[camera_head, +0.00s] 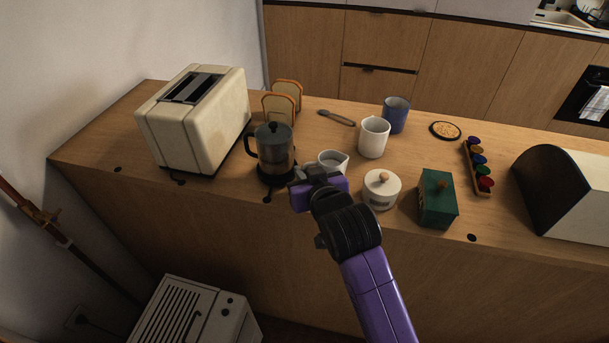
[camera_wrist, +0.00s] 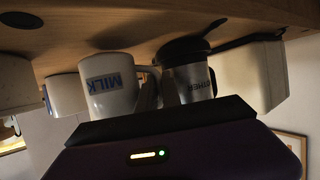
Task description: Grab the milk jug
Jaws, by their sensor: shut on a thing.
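The milk jug (camera_head: 334,158) is a small white jug standing on the wooden counter, partly hidden behind my gripper. My gripper (camera_head: 313,176) is at its near side and shut on it. In the upside-down wrist view the milk jug (camera_wrist: 108,88) shows blue MILK lettering, with its handle side toward the middle of the picture. My gripper's dark front edge hides part of the jug there, and the exact contact of the fingers is hard to make out.
A glass coffee press (camera_head: 273,152) stands close left of the jug. A lidded white pot (camera_head: 381,188) and green box (camera_head: 437,199) stand right. A white mug (camera_head: 373,138) and blue mug (camera_head: 396,115) stand behind. A cream toaster (camera_head: 195,118) is at left.

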